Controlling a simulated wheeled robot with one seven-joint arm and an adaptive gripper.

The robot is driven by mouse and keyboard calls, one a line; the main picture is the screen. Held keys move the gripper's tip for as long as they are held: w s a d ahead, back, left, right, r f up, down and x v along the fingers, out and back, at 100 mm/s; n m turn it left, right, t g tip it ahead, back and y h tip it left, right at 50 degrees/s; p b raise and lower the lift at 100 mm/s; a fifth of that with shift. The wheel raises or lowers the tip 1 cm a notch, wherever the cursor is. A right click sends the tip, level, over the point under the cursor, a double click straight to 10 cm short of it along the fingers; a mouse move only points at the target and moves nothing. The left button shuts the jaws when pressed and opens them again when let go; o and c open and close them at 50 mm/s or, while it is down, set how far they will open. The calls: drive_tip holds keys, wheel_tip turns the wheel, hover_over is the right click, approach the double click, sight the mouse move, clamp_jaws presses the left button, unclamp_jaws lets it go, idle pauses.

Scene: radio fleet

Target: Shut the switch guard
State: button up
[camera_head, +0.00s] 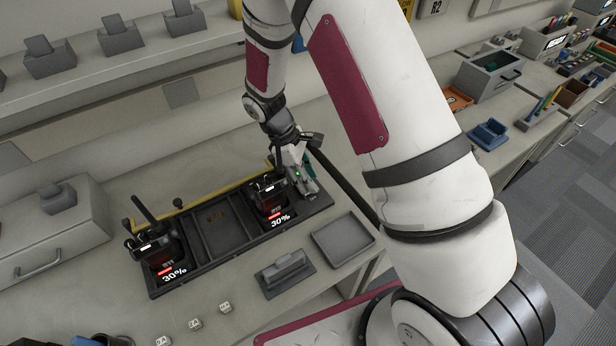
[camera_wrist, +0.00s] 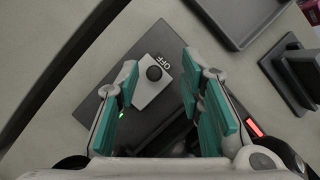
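A small green light shows by the left finger. In the head view, my gripper (camera_head: 303,178) is over the right end of the black charging rack (camera_head: 319,205), and the switch is hidden there.
Two radios stand in the rack, one at left (camera_head: 155,245) and one just left of my gripper (camera_head: 268,192), with red 30% displays. An empty grey tray (camera_head: 343,240) and a grey block on a plate (camera_head: 286,272) lie in front. My arm covers the right side.

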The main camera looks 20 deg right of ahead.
drive_tip(key=v, duration=1.1)
drive_tip(key=shift+a+r, duration=0.15)
drive_tip(key=shift+r, duration=0.25)
drive_tip(key=s+d+r+m+t+y, duration=0.1)
drive_tip(key=s+r+m+t, duration=0.2)
drive_tip(key=r, duration=0.5)
drive_tip(key=s+d+r+m+y, duration=0.15)
drive_tip(key=s+r, duration=0.25)
drive_tip(key=r, duration=0.4)
drive_tip(key=s+d+r+m+t, duration=0.1)
drive_tip(key=s+r+m+t, duration=0.1)
drive_tip(key=s, duration=0.6)
drive_tip(key=s+d+r+m+t+y, duration=0.1)
drive_tip(key=s+r+m+t, duration=0.2)
drive_tip(key=s, duration=0.5)
wheel_tip(320, 180, up, 3)
drive_tip(key=shift+f+m, duration=0.1)
drive_tip(key=shift+m, duration=0.75)
drive_tip(key=shift+a, duration=0.1)
